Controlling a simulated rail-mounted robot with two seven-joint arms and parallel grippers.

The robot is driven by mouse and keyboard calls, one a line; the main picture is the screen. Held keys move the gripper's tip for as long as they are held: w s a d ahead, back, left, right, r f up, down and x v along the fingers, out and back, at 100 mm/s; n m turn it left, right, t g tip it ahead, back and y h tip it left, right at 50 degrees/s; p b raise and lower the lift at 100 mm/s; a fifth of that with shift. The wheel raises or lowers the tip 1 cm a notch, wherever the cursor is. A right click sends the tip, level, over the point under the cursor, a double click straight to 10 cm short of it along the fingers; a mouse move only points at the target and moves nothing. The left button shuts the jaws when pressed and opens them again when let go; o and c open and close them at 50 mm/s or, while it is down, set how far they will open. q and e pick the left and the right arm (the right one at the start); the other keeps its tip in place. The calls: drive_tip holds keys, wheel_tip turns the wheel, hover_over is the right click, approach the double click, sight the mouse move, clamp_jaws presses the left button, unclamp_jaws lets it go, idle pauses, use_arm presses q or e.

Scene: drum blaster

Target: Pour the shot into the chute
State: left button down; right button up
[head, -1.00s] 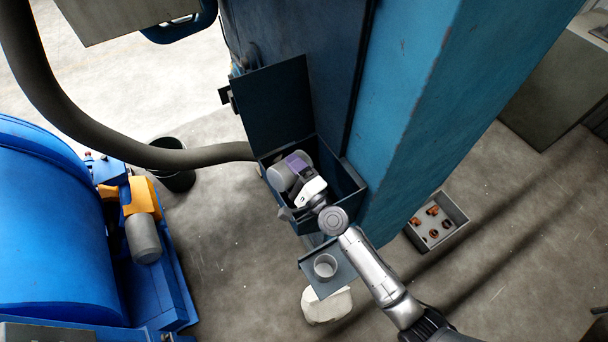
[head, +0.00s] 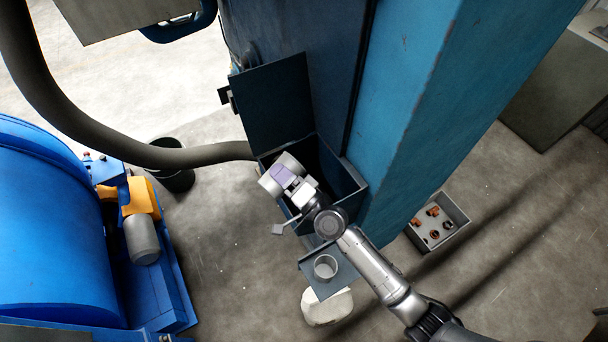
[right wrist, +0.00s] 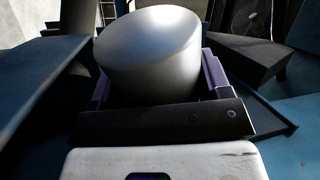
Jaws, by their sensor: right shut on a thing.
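My right gripper (head: 283,177) is shut on a grey cylindrical can (head: 290,161), with its purple fingers on the can's sides. The can is tilted and lies over the left edge of the open chute box (head: 347,187), whose dark lid (head: 270,103) stands up behind it. In the right wrist view the can (right wrist: 150,55) sits between the purple fingers (right wrist: 158,78), and its smooth grey side faces me. I cannot see the can's mouth or any shot. My left gripper is not in view.
A small shelf with a round cup (head: 325,267) sits below the box, above a white sack (head: 327,307). A thick grey hose (head: 120,150) runs at left. A blue drum machine (head: 60,220), a black bucket (head: 175,177) and a parts tray (head: 460,215) stand on the floor.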

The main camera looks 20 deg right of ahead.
sight(265, 185)
drive_tip(key=shift+s+a+r+n+p, duration=0.1)
drive_tip(key=shift+a+r+n+p, duration=0.2)
drive_tip(key=shift+n, duration=0.6)
drive_tip(key=shift+f+n+g+y+b, duration=0.35)
drive_tip(key=shift+f+n, duration=0.2)
drive_tip(key=shift+n, duration=0.35)
drive_tip(key=shift+r+n+p, duration=0.3)
drive_tip(key=shift+r+n, duration=0.05)
drive_tip(key=shift+n, duration=0.65)
drive_tip(key=r+n+p, duration=0.1)
drive_tip(key=n+p, duration=0.1)
drive_tip(key=a+r+n+g+p, duration=0.1)
drive_tip(key=n+p, duration=0.1)
drive_tip(key=s+a+r+n+y+p, duration=0.1)
drive_tip(key=r+n+p, duration=0.1)
drive_tip(key=p, duration=0.1)
drive_tip(key=shift+a+n+g, duration=0.2)
drive_tip(key=shift+n+g, duration=0.15)
drive_tip(key=shift+n, duration=0.05)
drive_tip(key=n+p, duration=0.1)
drive_tip(key=a+n+p, duration=0.1)
drive_tip(key=shift+s+a+r+n+g, duration=0.15)
drive_tip(key=shift+r+n+g, duration=0.15)
drive_tip(key=shift+s+a+n, duration=0.1)
drive_tip(key=shift+a+n, duration=0.15)
drive_tip(key=shift+n, duration=0.35)
drive_tip(key=shift+r, duration=0.1)
